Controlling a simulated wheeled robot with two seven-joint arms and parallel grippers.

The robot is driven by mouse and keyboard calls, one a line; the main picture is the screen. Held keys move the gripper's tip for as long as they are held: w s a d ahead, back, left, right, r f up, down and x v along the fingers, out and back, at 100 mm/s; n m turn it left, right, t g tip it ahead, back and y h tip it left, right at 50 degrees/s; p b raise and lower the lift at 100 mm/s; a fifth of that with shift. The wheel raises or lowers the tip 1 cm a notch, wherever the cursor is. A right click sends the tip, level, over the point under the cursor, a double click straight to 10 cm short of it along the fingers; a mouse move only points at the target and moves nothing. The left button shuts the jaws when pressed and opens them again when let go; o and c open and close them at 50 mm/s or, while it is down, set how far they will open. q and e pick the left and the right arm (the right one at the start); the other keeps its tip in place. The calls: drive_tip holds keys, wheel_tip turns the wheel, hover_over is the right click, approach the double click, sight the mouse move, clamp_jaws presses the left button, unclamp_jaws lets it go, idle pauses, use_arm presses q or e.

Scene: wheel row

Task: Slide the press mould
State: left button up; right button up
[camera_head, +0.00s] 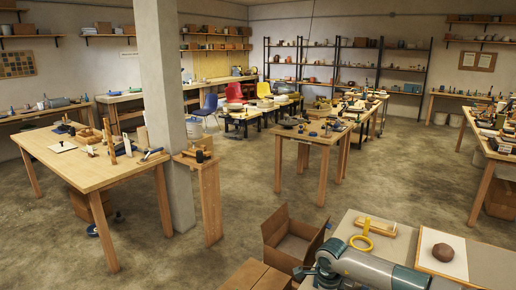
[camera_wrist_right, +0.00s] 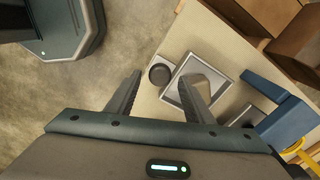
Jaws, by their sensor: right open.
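In the right wrist view, a square grey, shallow piece with a pale raised block in its middle (camera_wrist_right: 177,97) lies on a light tabletop (camera_wrist_right: 150,112). It may be the press mould; I cannot be sure. My right gripper (camera_wrist_right: 161,78) is open and empty above the tabletop edge. Its right finger overlaps the square piece in the picture, and no contact shows. A small dark round object (camera_wrist_right: 160,74) sits just left of the piece. In the head view, my right arm covers this part of the table. My left gripper is not in view.
A blue block-like object (camera_wrist_right: 285,112) and a yellow ring-shaped tool (camera_head: 361,242) stand nearby. An open cardboard box (camera_head: 290,238) stands beside the table. Open concrete floor (camera_head: 250,215) lies beyond.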

drive_tip(key=shift+r+p, duration=0.9)
drive_tip(key=shift+r, duration=1.55)
drive_tip(key=shift+a, duration=0.1)
